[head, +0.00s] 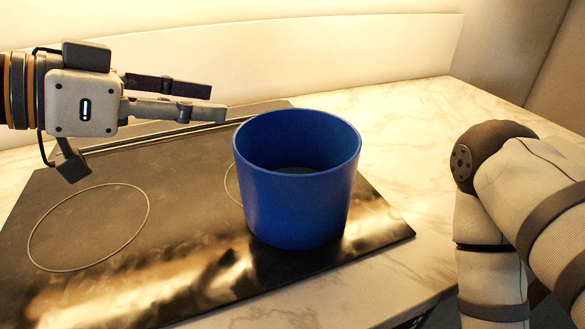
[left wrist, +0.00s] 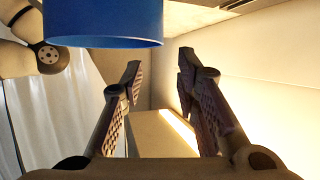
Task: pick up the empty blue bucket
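The blue bucket (head: 295,215) stands upright on the black cooktop, near its right side. Its inside looks empty, with a small grey-dark patch showing low down. My left gripper (head: 217,102) is open and empty, to the left of the bucket's rim and pointing right. Its fingers do not touch the bucket. In the left wrist view the two fingers (left wrist: 160,80) are spread apart with nothing between them, and part of the bucket (left wrist: 103,22) shows at the top left. My right gripper is not seen; only part of my right arm shows at the right.
The cooktop (head: 170,220) has round burner rings and lies in a pale marble counter (head: 405,120). A low backsplash (head: 300,50) runs along the back. The cooktop left of the bucket is clear, as is the counter to its right.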

